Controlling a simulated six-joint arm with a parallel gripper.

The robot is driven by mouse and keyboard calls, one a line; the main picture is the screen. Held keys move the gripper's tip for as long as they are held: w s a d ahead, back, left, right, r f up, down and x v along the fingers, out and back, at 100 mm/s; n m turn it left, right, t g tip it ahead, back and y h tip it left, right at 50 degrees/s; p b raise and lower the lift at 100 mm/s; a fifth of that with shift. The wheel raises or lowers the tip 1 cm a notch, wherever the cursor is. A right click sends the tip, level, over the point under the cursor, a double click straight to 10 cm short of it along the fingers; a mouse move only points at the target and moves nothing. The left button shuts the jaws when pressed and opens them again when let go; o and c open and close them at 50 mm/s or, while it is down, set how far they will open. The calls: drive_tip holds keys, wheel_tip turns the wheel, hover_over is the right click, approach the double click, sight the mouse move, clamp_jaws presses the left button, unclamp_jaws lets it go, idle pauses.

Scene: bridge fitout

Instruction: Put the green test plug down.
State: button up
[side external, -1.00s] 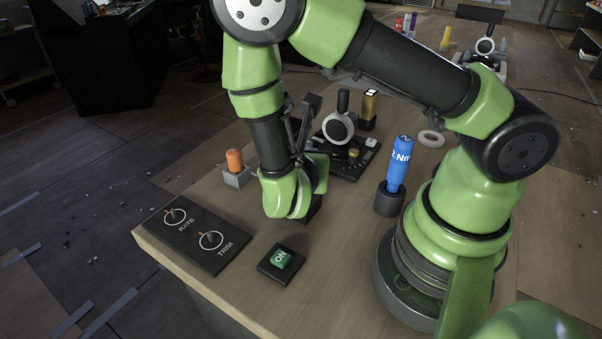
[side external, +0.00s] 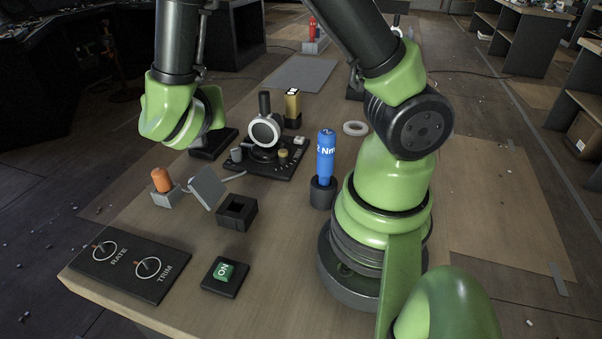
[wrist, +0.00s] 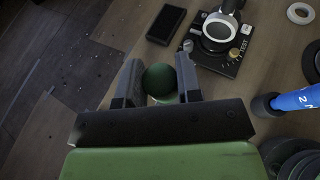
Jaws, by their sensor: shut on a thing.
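The green test plug (wrist: 160,80) shows in the wrist view as a dark green rounded end between the two grey fingers. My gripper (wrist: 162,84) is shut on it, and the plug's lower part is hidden. In the side view my green wrist hangs at the left above the far-left part of the bench. There the fingers and the plug are hidden or cannot be made out.
A dark pad (wrist: 166,24) lies left of the TEST panel (side external: 283,160). Nearer stand an open box with a raised lid (side external: 237,212), an orange-topped holder (side external: 163,182) and a blue driver (side external: 326,157). A RATE/TRIM panel (side external: 125,265) and green ON button (side external: 223,271) are in front.

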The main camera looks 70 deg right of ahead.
drive_tip(key=s+d+r+m+g+y, duration=0.1)
drive_tip(key=s+d+r+m+g, duration=0.1)
drive_tip(key=s+d+m+g, duration=1.55)
drive_tip(key=f+n, duration=0.1)
drive_tip(key=f, duration=1.1)
drive_tip(key=w+d+f+n+t, duration=0.1)
drive_tip(key=f, duration=0.5)
drive_tip(key=shift+w+n, duration=0.1)
drive_tip(key=shift+n, duration=0.25)
drive_tip(key=shift+f+y, duration=0.1)
drive_tip(key=shift+y, duration=0.2)
drive_tip(key=o, duration=0.9)
drive_tip(key=shift+o, duration=0.2)
